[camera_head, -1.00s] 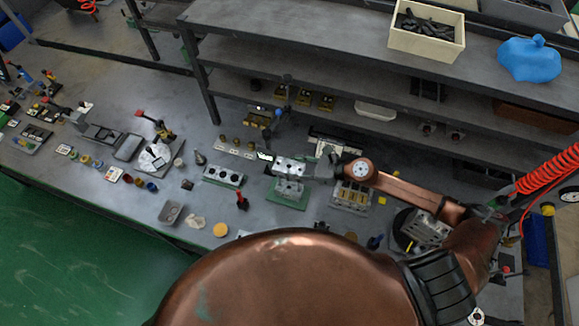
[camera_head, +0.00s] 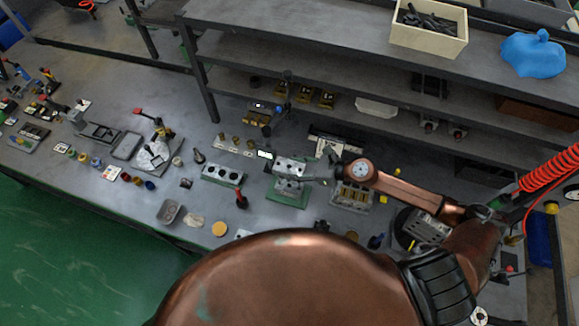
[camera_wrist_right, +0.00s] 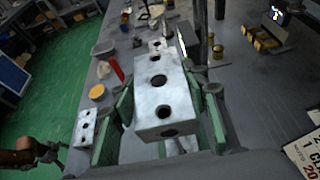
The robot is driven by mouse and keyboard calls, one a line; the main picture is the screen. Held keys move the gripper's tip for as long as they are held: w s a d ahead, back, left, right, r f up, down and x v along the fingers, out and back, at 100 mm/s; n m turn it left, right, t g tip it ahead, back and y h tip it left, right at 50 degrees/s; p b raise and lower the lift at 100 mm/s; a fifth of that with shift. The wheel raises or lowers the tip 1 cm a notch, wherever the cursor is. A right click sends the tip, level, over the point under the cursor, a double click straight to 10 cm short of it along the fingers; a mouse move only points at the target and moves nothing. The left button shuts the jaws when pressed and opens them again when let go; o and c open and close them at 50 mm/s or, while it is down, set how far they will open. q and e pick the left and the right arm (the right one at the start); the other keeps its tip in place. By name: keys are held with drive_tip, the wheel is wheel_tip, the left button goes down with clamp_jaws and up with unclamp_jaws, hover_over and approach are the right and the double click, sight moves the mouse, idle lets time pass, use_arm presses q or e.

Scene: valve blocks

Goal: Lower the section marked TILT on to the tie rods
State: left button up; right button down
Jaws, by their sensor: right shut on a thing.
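My right gripper (camera_head: 308,181) is shut on a pale metal section with round holes (camera_head: 289,166). In the right wrist view the section (camera_wrist_right: 161,92) sits between the two green-padded fingers (camera_wrist_right: 166,122). In the head view the section is right over a similar metal block (camera_head: 289,186) on a green base (camera_head: 287,199). Any gap between them is too small to tell. The TILT mark is not legible, and the tie rods cannot be made out. My left gripper is not in view.
A block with dark holes (camera_head: 222,175) stands left of the green base, with a red-topped item (camera_head: 241,199) in front. Another metal block (camera_head: 351,196) stands close on the right. Shelves (camera_head: 330,68) rise behind. Small parts crowd the bench.

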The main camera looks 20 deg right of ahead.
drive_tip(key=shift+f+b, duration=3.45)
drive_tip(key=shift+f, duration=0.4)
drive_tip(key=shift+a+f+b, duration=0.15)
drive_tip(key=shift+f+b, duration=0.2)
drive_tip(key=shift+s+a+f, duration=0.1)
drive_tip(key=shift+s+f, duration=0.1)
drive_tip(key=shift+f, duration=0.2)
drive_tip(key=c, duration=1.6)
unclamp_jaws()
drive_tip(key=shift+b, duration=0.3)
drive_tip(key=o, duration=0.5)
drive_tip(key=shift+w+d+f, duration=0.1)
drive_tip(key=shift+w+d, duration=0.05)
drive_tip(key=shift+d, duration=0.1)
drive_tip(key=shift+o, duration=0.3)
drive_tip(key=shift+d, duration=0.1)
drive_tip(key=v, duration=1.2)
